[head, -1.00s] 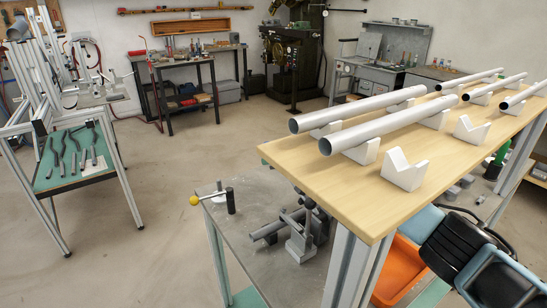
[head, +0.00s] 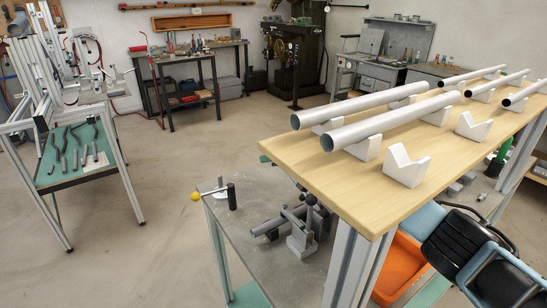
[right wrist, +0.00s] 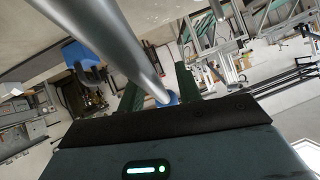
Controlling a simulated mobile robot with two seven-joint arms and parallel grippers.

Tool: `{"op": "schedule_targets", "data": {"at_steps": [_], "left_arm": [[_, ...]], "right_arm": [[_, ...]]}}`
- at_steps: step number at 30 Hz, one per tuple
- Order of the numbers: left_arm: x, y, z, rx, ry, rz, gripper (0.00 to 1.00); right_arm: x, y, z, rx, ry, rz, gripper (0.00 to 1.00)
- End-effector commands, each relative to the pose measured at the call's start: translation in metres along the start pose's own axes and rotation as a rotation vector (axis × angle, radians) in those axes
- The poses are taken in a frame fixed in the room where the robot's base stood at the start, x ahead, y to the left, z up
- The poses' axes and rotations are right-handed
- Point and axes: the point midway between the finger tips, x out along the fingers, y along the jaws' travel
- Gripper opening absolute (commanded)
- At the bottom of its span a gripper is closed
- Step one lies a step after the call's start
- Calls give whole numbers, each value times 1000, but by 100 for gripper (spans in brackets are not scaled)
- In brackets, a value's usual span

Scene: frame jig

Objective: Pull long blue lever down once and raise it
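I see no long blue lever that I can make out in the head view. My right gripper (right wrist: 160,88) shows only in the right wrist view, where its two dark green fingers stand apart. A grey tube or bar (right wrist: 130,40) runs from the top down past the left finger. A blue piece (right wrist: 172,98) shows at its far end, between the fingers near the palm edge. Whether this is the lever, or touches a finger, I cannot tell. Another blue piece (right wrist: 80,55) lies left of the tube. My left gripper is in neither view.
A wooden table (head: 300,170) holds grey tubes (head: 390,120) on white V-blocks (head: 405,165). An orange bin (head: 400,270) stands below. Open floor (head: 190,150) lies left.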

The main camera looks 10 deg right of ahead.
Motion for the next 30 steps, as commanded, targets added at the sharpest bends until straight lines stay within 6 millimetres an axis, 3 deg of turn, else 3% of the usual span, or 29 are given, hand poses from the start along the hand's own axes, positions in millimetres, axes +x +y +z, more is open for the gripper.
{"op": "schedule_targets", "data": {"at_steps": [16,30], "left_arm": [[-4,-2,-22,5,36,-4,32],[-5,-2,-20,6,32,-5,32]], "right_arm": [[-66,0,-1,-1,1,1,34],[-74,0,0,0,0,0,34]]}}
